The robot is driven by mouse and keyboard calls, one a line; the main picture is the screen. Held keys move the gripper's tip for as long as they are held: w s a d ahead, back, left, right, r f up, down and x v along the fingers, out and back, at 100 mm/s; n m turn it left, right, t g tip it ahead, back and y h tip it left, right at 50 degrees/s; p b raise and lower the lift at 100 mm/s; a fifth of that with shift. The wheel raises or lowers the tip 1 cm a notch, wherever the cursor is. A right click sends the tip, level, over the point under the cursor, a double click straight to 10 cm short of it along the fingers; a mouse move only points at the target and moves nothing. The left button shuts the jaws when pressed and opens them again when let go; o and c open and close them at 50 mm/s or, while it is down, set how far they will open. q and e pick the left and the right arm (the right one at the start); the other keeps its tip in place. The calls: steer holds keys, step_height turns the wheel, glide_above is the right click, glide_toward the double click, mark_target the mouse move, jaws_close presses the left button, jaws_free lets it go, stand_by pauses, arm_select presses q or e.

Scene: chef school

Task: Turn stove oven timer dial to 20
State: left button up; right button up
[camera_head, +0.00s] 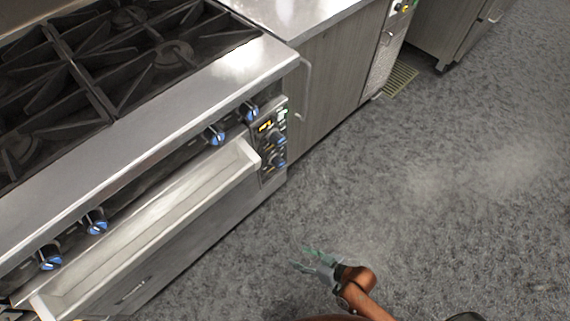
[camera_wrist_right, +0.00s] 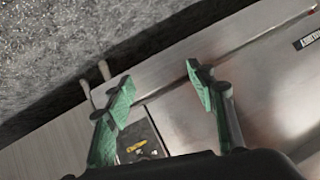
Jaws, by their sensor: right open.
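The stove (camera_head: 150,110) stands at the left in the head view. Its dark control panel (camera_head: 268,128) is at the right end of the front, with a lit orange display and blue-marked dials: an upper dial (camera_head: 278,137) and a lower dial (camera_head: 279,160). I cannot tell which is the timer or read its setting. My right gripper (camera_head: 303,260) is open and empty over the floor, apart from the panel. In the right wrist view, its green-padded fingers (camera_wrist_right: 160,78) face the stove's steel front, and part of the panel (camera_wrist_right: 140,143) shows between them. My left gripper is not in view.
Several blue-marked burner knobs, such as this one (camera_head: 96,222), line the stove front. The oven door's ledge-like handle (camera_head: 165,205) juts out below them. A grey cabinet (camera_head: 325,95) stands beyond the panel. The floor (camera_head: 430,200) to the right is clear.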

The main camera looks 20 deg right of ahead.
steer(key=w+d+r+t+y, duration=0.15)
steer(key=w+r+t, duration=0.25)
steer(key=w, duration=1)
steer(key=t+h, duration=0.1)
steer(key=t, duration=0.3)
glide_toward(280, 165)
steer(key=w+f, duration=0.3)
steer(key=shift+m, duration=0.3)
steer(key=b+x, duration=0.2)
steer(key=x, duration=0.5)
steer(key=shift+w+a+r, duration=0.1)
steer(key=shift+w+a+r+b, duration=0.15)
steer(key=shift+w+b, duration=0.15)
steer(key=shift+w, duration=0.2)
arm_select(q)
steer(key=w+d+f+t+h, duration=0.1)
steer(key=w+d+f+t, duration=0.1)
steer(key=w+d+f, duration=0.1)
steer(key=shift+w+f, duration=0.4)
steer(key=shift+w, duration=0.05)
arm_select(e)
steer(key=shift+c, duration=0.7)
